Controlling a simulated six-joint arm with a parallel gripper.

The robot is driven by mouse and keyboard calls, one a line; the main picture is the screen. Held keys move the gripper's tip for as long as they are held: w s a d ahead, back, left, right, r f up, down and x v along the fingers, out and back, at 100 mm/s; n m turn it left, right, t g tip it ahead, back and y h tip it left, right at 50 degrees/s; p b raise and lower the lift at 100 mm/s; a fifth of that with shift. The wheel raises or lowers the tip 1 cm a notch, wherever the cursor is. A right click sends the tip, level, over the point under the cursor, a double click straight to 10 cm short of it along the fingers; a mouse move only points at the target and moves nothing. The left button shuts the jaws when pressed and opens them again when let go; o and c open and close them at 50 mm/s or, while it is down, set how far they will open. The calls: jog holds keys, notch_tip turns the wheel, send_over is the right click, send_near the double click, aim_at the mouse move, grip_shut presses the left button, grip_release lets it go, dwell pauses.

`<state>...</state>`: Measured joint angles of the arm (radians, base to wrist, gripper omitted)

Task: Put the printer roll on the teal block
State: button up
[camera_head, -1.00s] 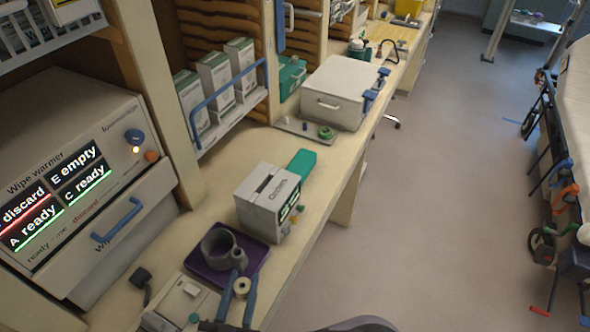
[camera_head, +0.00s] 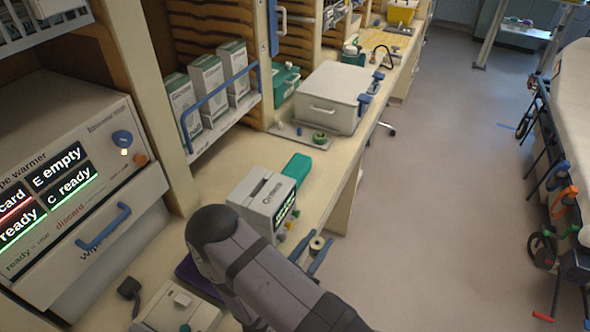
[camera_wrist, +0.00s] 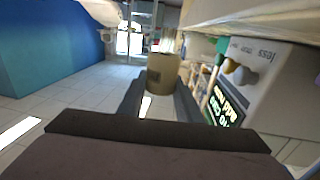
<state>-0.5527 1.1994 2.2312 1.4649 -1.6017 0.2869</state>
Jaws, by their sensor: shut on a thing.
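The printer roll (camera_head: 317,243) is a small tan cylinder with a dark centre. My gripper (camera_head: 314,253) is shut on it, with a blue-grey finger on each side, just right of the grey printer near the counter's front edge. In the wrist view the roll (camera_wrist: 162,74) stands up between the fingertips (camera_wrist: 160,92). The teal block (camera_head: 297,168) lies on the counter behind the printer, farther away than my gripper and apart from the roll. The printer hides part of its near end.
The grey printer (camera_head: 262,196), with coloured knobs, stands between my arm and the teal block. A purple tray (camera_head: 192,275) is mostly hidden by my arm. A white case (camera_head: 330,98) and a tray with a green ring (camera_head: 319,138) lie beyond. Counter right of the block is clear.

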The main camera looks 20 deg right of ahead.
jog(key=w+d+m+g+h+b, duration=0.25)
jog(key=d+m+g+b, duration=0.35)
jog(key=d, duration=1.4)
notch_tip(320, 180, up, 12)
jog(key=n+t+y+b, duration=0.3)
jog(key=n+t+y, duration=1)
jog(key=n+y, duration=0.45)
send_over(299, 161)
jog(key=shift+s+r+m, duration=0.1)
jog(key=shift+r+m, duration=0.05)
jog(key=shift+m, duration=0.1)
jog(key=shift+f+p, duration=1.75)
jog(key=shift+f, duration=2.85)
jog(key=shift+a+f, duration=0.1)
jog(key=shift+f, duration=0.3)
